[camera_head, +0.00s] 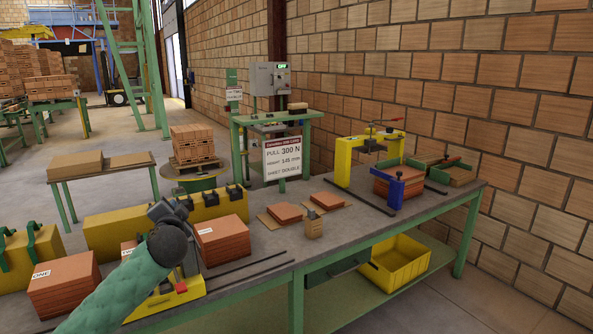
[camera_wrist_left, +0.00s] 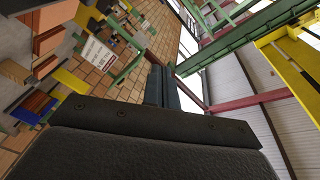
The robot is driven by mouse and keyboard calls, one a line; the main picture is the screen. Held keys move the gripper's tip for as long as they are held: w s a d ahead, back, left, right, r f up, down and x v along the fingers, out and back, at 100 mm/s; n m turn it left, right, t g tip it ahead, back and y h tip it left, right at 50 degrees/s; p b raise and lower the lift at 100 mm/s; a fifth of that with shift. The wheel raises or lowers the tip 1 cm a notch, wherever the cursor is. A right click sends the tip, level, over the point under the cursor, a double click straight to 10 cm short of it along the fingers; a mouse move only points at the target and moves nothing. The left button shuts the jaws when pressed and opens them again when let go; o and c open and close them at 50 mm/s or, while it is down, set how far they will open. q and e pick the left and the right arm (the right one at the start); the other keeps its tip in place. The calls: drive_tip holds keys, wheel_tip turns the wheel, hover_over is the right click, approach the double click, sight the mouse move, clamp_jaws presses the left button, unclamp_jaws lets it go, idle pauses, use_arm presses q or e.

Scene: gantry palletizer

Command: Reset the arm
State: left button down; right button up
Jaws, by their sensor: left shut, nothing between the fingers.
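My left arm in its green sleeve rises from the lower left in the head view. My left gripper (camera_head: 168,211) is held above the workbench (camera_head: 262,240), in front of a yellow block. Its dark fingers also show in the left wrist view (camera_wrist_left: 161,88), together and empty, pointing up against the roof and wall. Part of the bench behind the arm is hidden, including most of a brick stack marked TWO. My right gripper is not in view.
Brick stacks (camera_head: 222,240) and (camera_head: 64,284) stand close to my left arm. A small tan block (camera_head: 313,225), thin brick pieces (camera_head: 286,213) and a yellow clamp frame (camera_head: 343,163) are farther right. A yellow bin (camera_head: 395,262) sits on the lower shelf.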

use_arm(q)
drive_tip(key=s+d+f+n+g+h, duration=0.1)
drive_tip(key=s+d+f+g+h, duration=0.2)
drive_tip(key=s+f, duration=0.65)
drive_tip(key=s+d+f+n+g, duration=0.1)
drive_tip(key=s+d+f+g, duration=0.25)
drive_tip(key=f, duration=1.05)
drive_tip(key=s+d+f+n+g+h, duration=0.25)
drive_tip(key=s+d+f, duration=0.35)
drive_tip(key=f, duration=0.6)
drive_tip(key=s+d+f+g, duration=0.1)
drive_tip(key=s+f+g, duration=0.1)
drive_tip(key=s+f, duration=0.4)
drive_tip(key=s+d+f+n+g, duration=0.1)
drive_tip(key=s+f, duration=0.6)
drive_tip(key=s, duration=0.7)
drive_tip(key=s+d+f+g+h, duration=0.1)
drive_tip(key=s+d+f+g, duration=0.2)
drive_tip(key=s+f, duration=0.4)
drive_tip(key=s, duration=0.4)
drive_tip(key=shift+g, duration=0.3)
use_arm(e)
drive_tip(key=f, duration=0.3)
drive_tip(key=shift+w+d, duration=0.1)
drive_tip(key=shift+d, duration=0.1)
use_arm(q)
drive_tip(key=shift+s, duration=0.1)
